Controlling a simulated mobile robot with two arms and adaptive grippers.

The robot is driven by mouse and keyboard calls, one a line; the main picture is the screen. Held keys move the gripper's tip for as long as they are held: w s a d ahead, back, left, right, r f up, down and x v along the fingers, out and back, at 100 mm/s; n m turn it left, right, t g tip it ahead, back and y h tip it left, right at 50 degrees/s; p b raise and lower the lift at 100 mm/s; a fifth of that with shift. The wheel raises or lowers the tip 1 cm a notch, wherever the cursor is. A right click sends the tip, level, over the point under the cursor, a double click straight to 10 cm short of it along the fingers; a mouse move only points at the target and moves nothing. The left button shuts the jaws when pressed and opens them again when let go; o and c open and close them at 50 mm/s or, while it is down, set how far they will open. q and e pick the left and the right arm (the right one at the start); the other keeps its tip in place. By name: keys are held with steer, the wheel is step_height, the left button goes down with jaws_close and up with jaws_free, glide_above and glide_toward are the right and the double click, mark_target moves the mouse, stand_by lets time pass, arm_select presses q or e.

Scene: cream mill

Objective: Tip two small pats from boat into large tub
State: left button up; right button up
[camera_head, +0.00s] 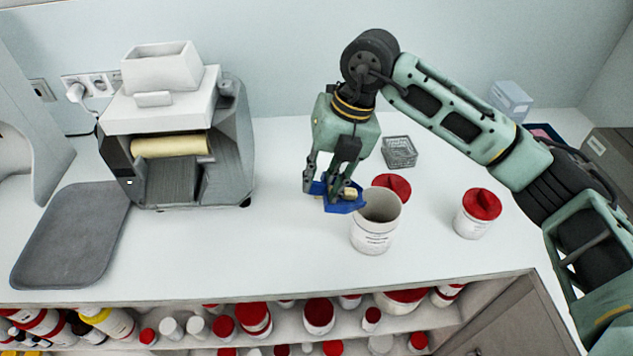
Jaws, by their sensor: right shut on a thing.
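My right gripper (327,190) is shut on a small blue boat (340,208) and holds it just left of the large tub's mouth. At least one small pale yellow pat (350,193) shows in the boat; whether a second lies there is hard to tell behind the fingers. The large tub (374,237) is white, open at the top and upright on the counter. The boat's right tip is close to the tub's rim; I cannot tell if they touch. What lies inside the tub is hidden. My left gripper is out of view.
A red lid (392,186) lies behind the tub. A glass dish (399,151) is farther back. A mill (175,135) and grey tray (70,236) occupy the left. The counter's front middle is clear.

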steer(key=shift+d+r+y+b, duration=0.2)
steer(key=shift+d+y+b, duration=0.1)
steer(key=shift+d+y, duration=0.15)
steer(key=shift+d+r+y+b, duration=0.4)
steer(key=shift+y+b, duration=0.25)
steer(key=shift+y, duration=0.2)
steer(key=shift+d+r+y+b, duration=0.25)
steer(key=shift+d+y+b, duration=0.15)
steer(key=shift+y+b, duration=0.2)
steer(key=shift+d+r+y+b, duration=0.35)
steer(key=shift+d+y+b, duration=0.55)
steer(key=shift+b, duration=0.25)
steer(key=shift+d+r+y+b, duration=0.35)
steer(key=shift+d+y+b, duration=0.3)
steer(key=shift+y+b, duration=0.4)
steer(key=shift+d+r+y+b, duration=0.15)
steer(key=shift+d+y+b, duration=0.1)
steer(key=shift+b, duration=0.1)
steer(key=shift+r, duration=0.15)
steer(key=shift+r+p, duration=1.3)
steer(key=shift+r, duration=0.15)
